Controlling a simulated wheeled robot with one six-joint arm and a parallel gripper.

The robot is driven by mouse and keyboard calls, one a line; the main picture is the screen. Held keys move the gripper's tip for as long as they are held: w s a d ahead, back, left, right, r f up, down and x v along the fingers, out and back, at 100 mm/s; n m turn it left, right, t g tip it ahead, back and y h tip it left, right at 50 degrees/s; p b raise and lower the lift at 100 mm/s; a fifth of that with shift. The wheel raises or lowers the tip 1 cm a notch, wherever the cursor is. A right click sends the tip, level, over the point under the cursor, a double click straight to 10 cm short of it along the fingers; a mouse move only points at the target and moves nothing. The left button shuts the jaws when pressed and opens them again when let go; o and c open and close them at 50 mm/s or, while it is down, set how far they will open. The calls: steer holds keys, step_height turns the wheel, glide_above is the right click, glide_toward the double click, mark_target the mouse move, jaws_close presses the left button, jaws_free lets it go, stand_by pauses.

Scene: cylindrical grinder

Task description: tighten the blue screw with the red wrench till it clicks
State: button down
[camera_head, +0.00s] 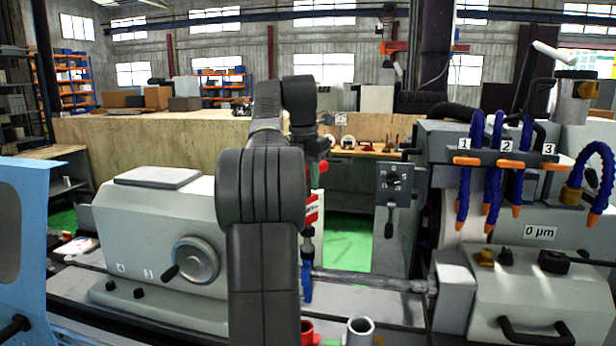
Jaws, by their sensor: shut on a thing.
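My gripper (313,180) is mostly hidden behind my own dark arm in the middle of the head view. It is shut on the red wrench (312,212), whose red and white part shows just right of the arm. The wrench hangs upright, and a thin dark shaft runs down below it. A blue piece (307,284), which looks like the blue screw, shows at the lower end of that shaft, beside the grinder's horizontal bar. I cannot tell whether the wrench is seated on it or only in line with it.
The grey headstock with a handwheel (197,260) stands left. Blue coolant hoses (492,165) and a grey housing (540,300) stand right. A red holder (307,330) and an open grey tube (360,330) are at the bottom. A lever panel (394,195) stands behind.

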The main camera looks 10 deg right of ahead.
steer(key=shift+f, duration=0.9)
stand_by(1.1)
steer(key=shift+s+f+m+p, duration=0.1)
steer(key=shift+f+m+p, duration=0.05)
steer(key=shift+m+p, duration=0.75)
steer(key=shift+f+m+p, duration=0.1)
steer(key=shift+m+p, duration=0.7)
steer(key=shift+m, duration=0.2)
steer(key=shift+s+f+m+g, duration=0.1)
steer(key=shift+m+g, duration=0.5)
steer(key=shift+m, duration=1.9)
steer(key=shift+m+g, duration=0.3)
steer(key=shift+m, duration=2.5)
steer(key=shift+n, duration=0.5)
